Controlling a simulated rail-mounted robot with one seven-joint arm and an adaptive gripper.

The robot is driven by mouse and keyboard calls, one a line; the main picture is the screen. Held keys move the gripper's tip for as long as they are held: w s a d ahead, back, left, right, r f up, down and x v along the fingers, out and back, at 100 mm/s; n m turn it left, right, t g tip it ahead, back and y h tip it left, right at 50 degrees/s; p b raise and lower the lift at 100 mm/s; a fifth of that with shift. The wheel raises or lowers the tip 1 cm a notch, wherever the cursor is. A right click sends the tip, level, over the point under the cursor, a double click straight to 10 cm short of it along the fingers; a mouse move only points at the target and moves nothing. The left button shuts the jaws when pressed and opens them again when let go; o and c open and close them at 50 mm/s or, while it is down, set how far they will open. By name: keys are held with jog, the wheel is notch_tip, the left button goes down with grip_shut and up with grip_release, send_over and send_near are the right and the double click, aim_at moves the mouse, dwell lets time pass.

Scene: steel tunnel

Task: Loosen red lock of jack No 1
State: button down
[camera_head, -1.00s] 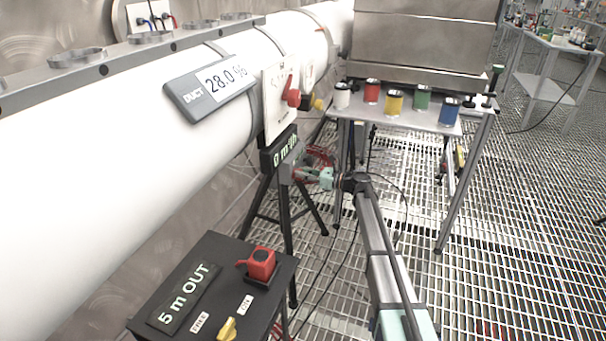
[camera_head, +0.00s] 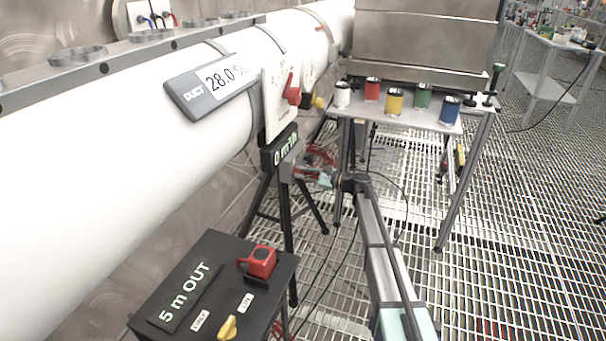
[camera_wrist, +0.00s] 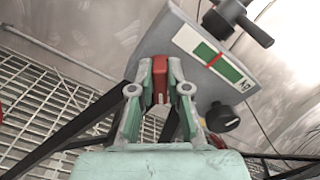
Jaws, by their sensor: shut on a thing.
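In the wrist view my gripper (camera_wrist: 160,88) is shut on a narrow red piece, the red lock (camera_wrist: 160,75), with one finger on each side. The lock stands upright between the fingertips, and its lower part is hidden. Behind it is a grey plate (camera_wrist: 225,50) with a green and white scale and a red line, and black knobs above and below it. In the head view my gripper (camera_head: 318,177) reaches the black-legged jack (camera_head: 285,200) under the white duct. The lock itself cannot be made out there.
A black box (camera_head: 225,270) with a red switch (camera_head: 259,262) and a yellow knob stands at front left. A grey table (camera_head: 430,118) with several coloured cans stands behind my arm. Cables hang near the jack's legs. The grating floor at the right is open.

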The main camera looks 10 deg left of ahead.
jog(key=shift+s+a+f+n+b, duration=0.15)
jog(key=shift+n+b, duration=0.65)
jog(key=shift+n, duration=1.05)
jog(key=shift+s+d+f+n+b, duration=0.1)
jog(key=shift+f+n+b, duration=0.15)
jog(key=shift+n+b, duration=1.05)
jog(key=shift+n+p, duration=0.5)
jog(key=shift+n, duration=0.15)
jog(key=shift+w, duration=0.1)
jog(key=c, duration=1.1)
grip_release()
jog(key=shift+c, duration=0.2)
jog(key=v, duration=1.2)
